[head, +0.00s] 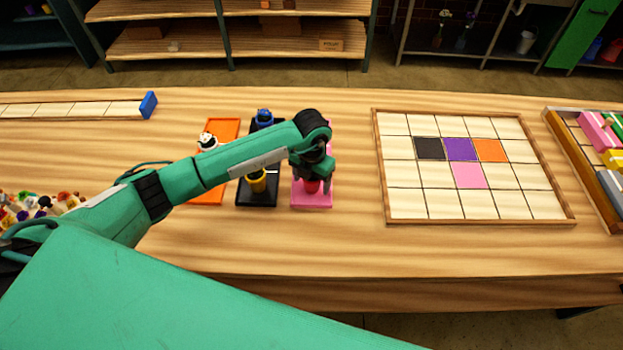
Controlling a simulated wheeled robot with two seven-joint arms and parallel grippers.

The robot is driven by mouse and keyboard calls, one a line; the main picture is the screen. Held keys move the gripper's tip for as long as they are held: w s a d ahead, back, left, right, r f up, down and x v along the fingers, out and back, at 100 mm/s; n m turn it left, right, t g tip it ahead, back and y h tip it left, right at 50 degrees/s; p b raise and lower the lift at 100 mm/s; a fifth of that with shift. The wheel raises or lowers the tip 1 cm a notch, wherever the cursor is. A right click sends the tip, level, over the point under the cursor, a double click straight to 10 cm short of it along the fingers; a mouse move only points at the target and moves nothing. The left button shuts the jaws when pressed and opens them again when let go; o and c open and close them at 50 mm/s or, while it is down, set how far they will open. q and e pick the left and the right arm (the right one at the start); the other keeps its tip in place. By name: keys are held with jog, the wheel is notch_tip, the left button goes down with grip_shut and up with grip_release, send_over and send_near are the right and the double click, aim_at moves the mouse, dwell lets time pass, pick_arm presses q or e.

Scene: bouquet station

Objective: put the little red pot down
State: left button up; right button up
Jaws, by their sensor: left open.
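The little red pot (312,187) stands on the pink tray (312,206), near its front end. My left gripper (313,183) is right above and around the pot and hides most of it. Its jaws are open, with a finger showing to the right of the pot. Whether the fingers touch the pot cannot be seen. My right gripper does not show in the head view.
Left of the pink tray are a black tray (256,198) with a yellow pot (257,183) and a blue item (264,117), and an orange tray (229,128) with a white-and-black item (207,141). A gridded board (400,172) lies to the right. Bare wood lies in front.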

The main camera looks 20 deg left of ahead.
pick_arm(q)
jog(key=shift+r, duration=0.5)
notch_tip(320, 180, up, 11)
jog(key=b, duration=0.4)
jog(key=shift+f, duration=0.2)
jog(key=shift+r, duration=0.35)
